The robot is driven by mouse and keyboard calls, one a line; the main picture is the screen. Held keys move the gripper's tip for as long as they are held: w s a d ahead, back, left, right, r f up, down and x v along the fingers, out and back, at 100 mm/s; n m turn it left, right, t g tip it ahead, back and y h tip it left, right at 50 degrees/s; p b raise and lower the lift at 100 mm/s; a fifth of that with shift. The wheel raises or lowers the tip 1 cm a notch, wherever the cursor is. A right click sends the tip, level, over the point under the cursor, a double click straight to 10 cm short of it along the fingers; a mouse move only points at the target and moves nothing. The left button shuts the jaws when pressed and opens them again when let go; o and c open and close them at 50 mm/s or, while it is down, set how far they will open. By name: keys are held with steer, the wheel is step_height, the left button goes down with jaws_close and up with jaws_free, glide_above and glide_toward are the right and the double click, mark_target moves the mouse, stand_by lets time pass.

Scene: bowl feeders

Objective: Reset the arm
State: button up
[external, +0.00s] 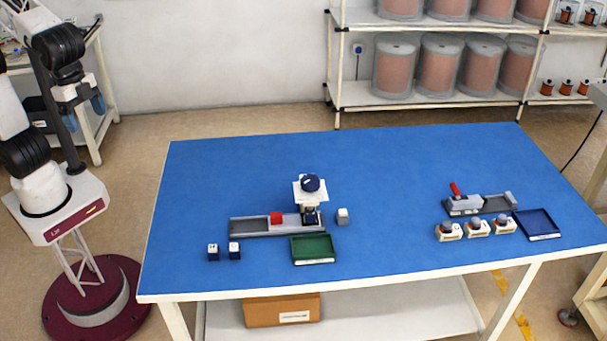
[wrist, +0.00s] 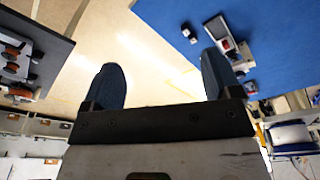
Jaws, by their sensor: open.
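My gripper (external: 84,113) hangs beside my arm at the far left of the external view, off the blue table (external: 390,185) and well away from it. In the wrist view my gripper (wrist: 162,80) shows two dark blue fingers spread wide, with only floor between them. It is open and empty. The blue table also shows at the upper right of the wrist view (wrist: 280,50), with part of a feeder station partly behind the right finger.
A side bench (external: 100,75) stands behind my arm.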

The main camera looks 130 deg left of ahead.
steer(key=s+d+f+m, duration=0.1)
steer(key=s+d+f, duration=0.1)
steer(key=s, duration=0.5)
steer(key=s+d+f+m, duration=0.1)
steer(key=s+d+f, duration=0.2)
steer(key=s, duration=0.5)
steer(key=s+d+f, duration=0.3)
steer(key=s, duration=0.5)
steer(key=shift+s+m+t, duration=0.2)
steer(key=shift+m+t, duration=0.2)
steer(key=shift+w+r, duration=0.1)
stand_by(0.8)
